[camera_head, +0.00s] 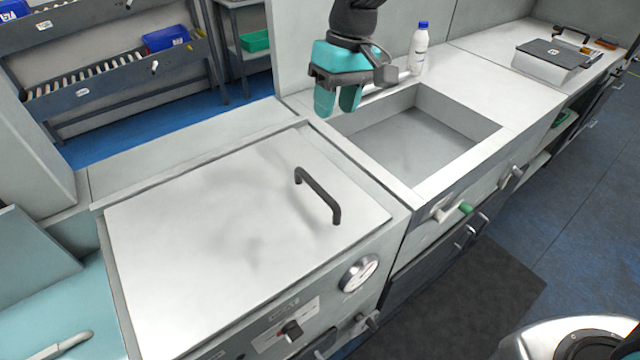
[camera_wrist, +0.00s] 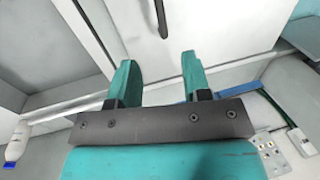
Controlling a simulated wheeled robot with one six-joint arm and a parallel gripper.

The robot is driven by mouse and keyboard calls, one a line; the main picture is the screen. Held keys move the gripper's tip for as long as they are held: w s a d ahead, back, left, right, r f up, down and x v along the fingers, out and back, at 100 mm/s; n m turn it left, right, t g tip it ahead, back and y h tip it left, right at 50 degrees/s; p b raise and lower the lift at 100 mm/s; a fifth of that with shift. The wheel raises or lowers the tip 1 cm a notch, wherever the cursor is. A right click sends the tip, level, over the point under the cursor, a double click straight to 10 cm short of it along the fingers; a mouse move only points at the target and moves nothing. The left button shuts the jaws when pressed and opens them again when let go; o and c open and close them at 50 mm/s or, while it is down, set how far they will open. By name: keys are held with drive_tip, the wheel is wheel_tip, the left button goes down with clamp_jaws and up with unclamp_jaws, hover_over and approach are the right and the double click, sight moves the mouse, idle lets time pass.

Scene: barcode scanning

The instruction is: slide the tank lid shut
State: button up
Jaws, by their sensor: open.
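The tank lid (camera_head: 235,225) is a flat light-grey panel lying over the tank top, left of the open sink basin. A dark arched handle (camera_head: 319,196) stands up near its right side. The handle also shows at the top of the wrist view (camera_wrist: 161,16), beyond my fingertips and apart from them. My gripper (camera_head: 338,100), with teal fingers, is above the back left corner of the basin, to the back right of the handle. In the wrist view the fingers (camera_wrist: 158,72) are apart with nothing between them.
The sink basin (camera_head: 412,145) is open and empty. A white bottle with a blue cap (camera_head: 419,48) stands behind it, near my gripper. A gauge (camera_head: 359,273) and knobs are on the tank's front. A grey box (camera_head: 551,58) is at the far right of the counter.

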sight(318, 185)
drive_tip(key=a+f+p, duration=0.1)
drive_tip(key=f, duration=0.4)
drive_tip(key=s+a+f+p, duration=0.1)
drive_tip(key=f, duration=0.5)
drive_tip(key=a+f+p, duration=0.1)
drive_tip(key=f, duration=0.5)
drive_tip(key=shift+s+f, duration=0.15)
clamp_jaws()
